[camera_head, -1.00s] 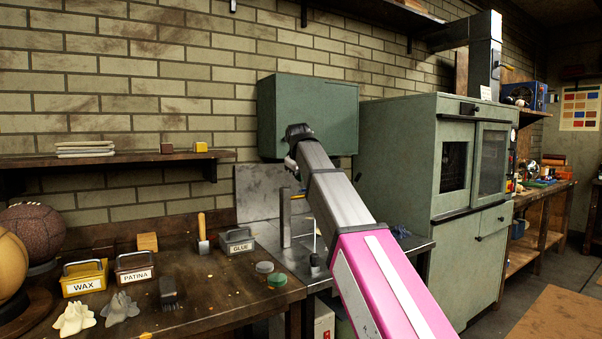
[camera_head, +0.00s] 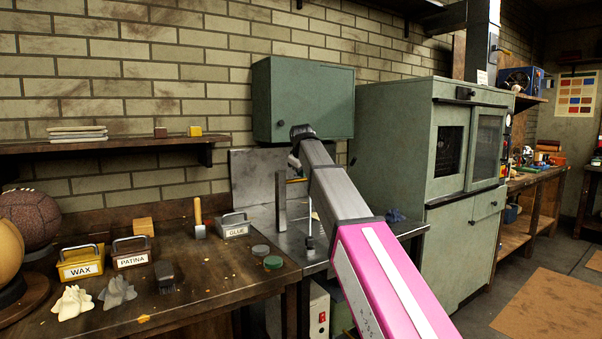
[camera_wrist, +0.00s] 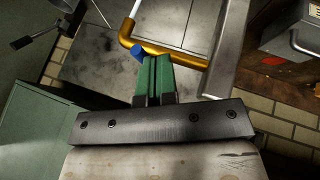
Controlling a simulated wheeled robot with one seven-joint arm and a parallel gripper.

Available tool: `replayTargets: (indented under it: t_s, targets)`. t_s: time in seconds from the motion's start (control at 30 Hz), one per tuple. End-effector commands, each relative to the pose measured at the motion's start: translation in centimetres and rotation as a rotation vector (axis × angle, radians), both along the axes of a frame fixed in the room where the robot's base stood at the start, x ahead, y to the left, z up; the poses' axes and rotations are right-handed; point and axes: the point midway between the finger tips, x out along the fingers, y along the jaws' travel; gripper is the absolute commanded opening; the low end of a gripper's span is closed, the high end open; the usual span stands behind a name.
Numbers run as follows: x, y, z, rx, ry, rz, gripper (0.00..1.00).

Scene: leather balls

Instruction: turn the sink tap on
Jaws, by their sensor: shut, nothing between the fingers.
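The tap shows in the wrist view as a bent brass pipe (camera_wrist: 178,52) with a small blue piece (camera_wrist: 137,52), which looks like its handle. My gripper (camera_wrist: 153,62) has green fingers, pressed together with nothing between them. Its fingertips are right beside the blue piece and close to the brass pipe; I cannot tell whether they touch. In the head view a short brass part (camera_head: 297,181) shows beside my arm, above the grey metal sink top (camera_head: 262,222). My arm hides my gripper and most of the tap there.
A grey upright post (camera_head: 281,203) stands left of my arm. A green wall cabinet (camera_head: 300,98) hangs above the sink, and a large green cabinet (camera_head: 392,140) stands to the right.

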Motion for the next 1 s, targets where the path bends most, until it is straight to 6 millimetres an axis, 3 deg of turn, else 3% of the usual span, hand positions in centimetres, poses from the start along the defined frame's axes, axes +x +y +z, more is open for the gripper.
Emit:
replayTargets:
  t_s: [0.47,1.0]
  targets:
    - [0.3,-0.7,0.0,0.001,-0.001,0.111,0.0]
    - [2.5,-2.6,0.1,0.002,-0.001,0.591,0.0]
